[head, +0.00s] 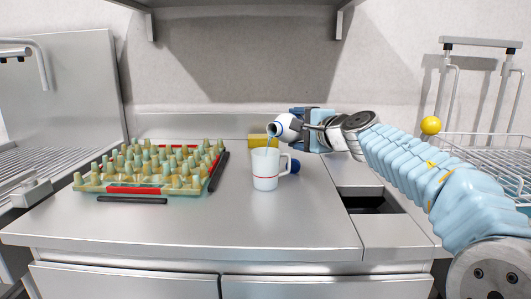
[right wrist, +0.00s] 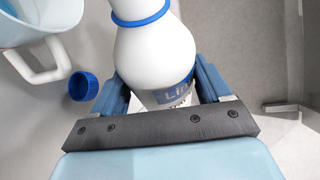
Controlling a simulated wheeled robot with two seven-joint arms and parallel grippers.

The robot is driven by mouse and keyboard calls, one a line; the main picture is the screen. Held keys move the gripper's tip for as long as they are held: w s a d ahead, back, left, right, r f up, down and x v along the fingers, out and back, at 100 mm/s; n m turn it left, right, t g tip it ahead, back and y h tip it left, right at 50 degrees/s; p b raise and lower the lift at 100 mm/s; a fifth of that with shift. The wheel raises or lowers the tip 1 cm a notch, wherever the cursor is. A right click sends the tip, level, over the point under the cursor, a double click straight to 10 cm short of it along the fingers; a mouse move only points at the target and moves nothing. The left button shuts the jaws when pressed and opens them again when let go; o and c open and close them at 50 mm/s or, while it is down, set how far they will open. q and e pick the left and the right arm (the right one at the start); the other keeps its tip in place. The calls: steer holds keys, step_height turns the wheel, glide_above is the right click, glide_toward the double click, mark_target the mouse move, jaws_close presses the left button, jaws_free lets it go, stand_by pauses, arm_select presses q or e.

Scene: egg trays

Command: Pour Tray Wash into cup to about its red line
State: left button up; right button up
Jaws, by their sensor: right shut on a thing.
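A white cup (head: 265,180) with a red line low on its wall stands upright on the counter, its handle on the right. My right gripper (head: 308,131) is shut on a white bottle (head: 286,127), tipped with its mouth to the left above the cup. A thin blue stream (head: 270,141) runs from the mouth into the cup. In the right wrist view the bottle (right wrist: 150,55) has a blue neck ring and a partly hidden label; the cup (right wrist: 38,68) shows pale blue inside, but the level cannot be read. My left gripper is not in view.
A blue cap (head: 295,166) lies right of the cup, also in the right wrist view (right wrist: 83,86). A yellow block (head: 258,140) is behind the cup. An egg tray (head: 90,187) and dark bars (head: 132,200) lie left. A sink opening (head: 370,204) is right.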

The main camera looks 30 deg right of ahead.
steer(key=shift+r, duration=0.25)
stand_by(1.4)
steer(key=m+p, duration=0.1)
steer(key=d+f+m+p, duration=0.1)
steer(key=p, duration=0.1)
steer(key=shift+w+g+p, duration=0.15)
steer(key=shift+g+p, duration=0.15)
steer(key=shift+g, duration=0.1)
steer(key=shift+r+m+y+b, duration=0.3)
steer(key=shift+y+b, duration=0.1)
steer(key=shift+b, duration=0.3)
steer(key=shift+a+r, duration=0.2)
steer(key=shift+r, duration=0.05)
steer(key=shift+a+f+m+g+y, duration=0.3)
steer(key=shift+m+g, duration=0.1)
steer(key=shift+m, duration=0.4)
steer(key=shift+r, duration=0.1)
